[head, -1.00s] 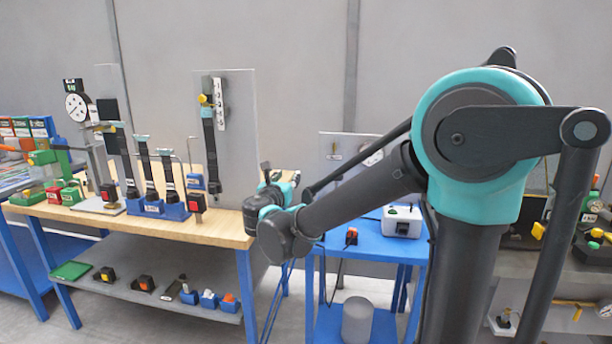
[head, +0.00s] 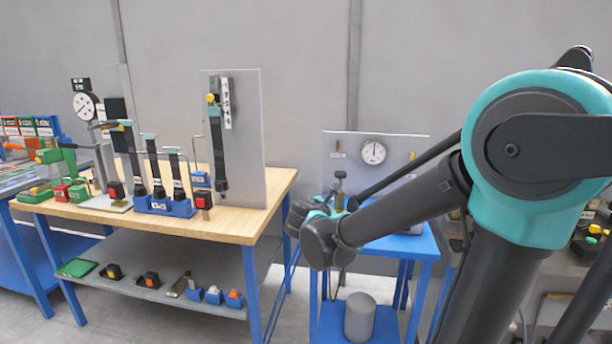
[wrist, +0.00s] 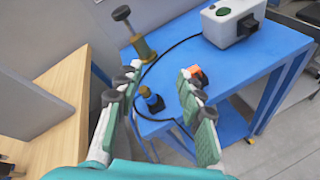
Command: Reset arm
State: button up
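My arm crosses the right half of the head view and reaches left toward the gap between the wooden-topped bench and the blue table. My gripper (wrist: 157,110) shows in the wrist view with its two pale green fingers spread wide apart and nothing between the tips. It points down toward the blue table (wrist: 245,84). In the head view the gripper end is mostly hidden behind the arm's wrist links.
The wooden bench (head: 240,228) stands left, with strap stands, a tall grey panel (head: 250,140) and small blocks. On the blue table are a white box (wrist: 231,20), a plunger-like post (wrist: 134,34), a blue piece (wrist: 151,99) and an orange piece (wrist: 198,74). A grey cylinder (head: 359,317) is below.

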jog(key=s+d+f+m+g+y, duration=0.2)
jog(key=s+d+f+m+g, duration=0.4)
jog(key=s+d+f+m, duration=0.7)
jog(key=s+a+f+m+g+y, duration=0.2)
jog(key=s+f+m+y, duration=0.1)
jog(key=s+f+m, duration=0.5)
jog(key=s+m, duration=0.3)
jog(key=shift+s+a+g+y, duration=0.2)
jog(key=shift+a+g+y, duration=0.15)
jog(key=shift+g+y, duration=0.05)
jog(key=shift+r, duration=0.1)
